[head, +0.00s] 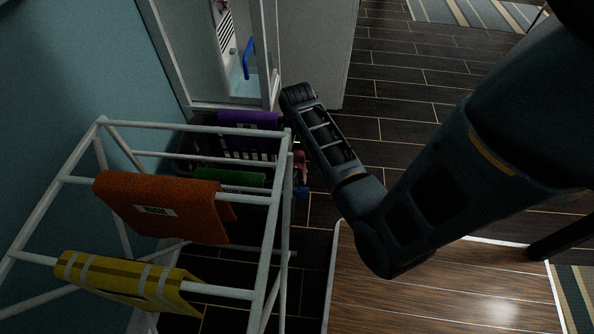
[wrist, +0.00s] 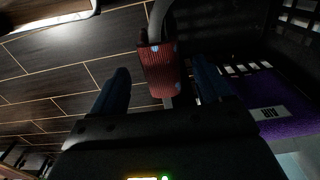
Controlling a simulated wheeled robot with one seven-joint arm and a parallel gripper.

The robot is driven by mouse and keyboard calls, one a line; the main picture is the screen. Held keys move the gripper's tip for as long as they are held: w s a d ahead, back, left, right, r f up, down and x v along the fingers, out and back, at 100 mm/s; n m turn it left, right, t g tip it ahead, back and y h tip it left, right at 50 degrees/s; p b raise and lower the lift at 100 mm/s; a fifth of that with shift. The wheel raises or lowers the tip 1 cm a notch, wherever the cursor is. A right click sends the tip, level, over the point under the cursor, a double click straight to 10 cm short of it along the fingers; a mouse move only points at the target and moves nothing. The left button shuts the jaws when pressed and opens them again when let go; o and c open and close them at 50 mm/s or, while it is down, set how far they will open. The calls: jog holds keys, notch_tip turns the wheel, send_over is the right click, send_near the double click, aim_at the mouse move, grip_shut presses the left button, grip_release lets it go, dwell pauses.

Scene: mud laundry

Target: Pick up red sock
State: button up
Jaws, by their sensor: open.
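The red sock (wrist: 160,72) shows in the wrist view as a ribbed dark-red cloth with small light-blue patches, at a grey bar. My gripper (wrist: 162,82) is open, with one dark-blue finger on each side of the sock in the picture. I cannot tell whether either finger touches it. In the head view a small reddish patch (head: 300,166) shows just beyond the rack's right corner, below my arm. It is too small and dark to make out clearly, and my gripper is mostly hidden there.
A white drying rack (head: 196,130) holds an orange towel (head: 160,205) and a yellow towel (head: 125,280). A wooden-topped surface (head: 430,290) is at the lower right. Dark tiled floor (head: 400,95) is clear at the back.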

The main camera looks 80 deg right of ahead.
notch_tip(320, 180, down, 5)
jog(key=shift+w+a+r+b, duration=0.1)
jog(key=shift+r+b, duration=0.1)
jog(key=shift+b, duration=0.85)
jog(key=shift+c, duration=0.3)
jog(key=c, duration=1)
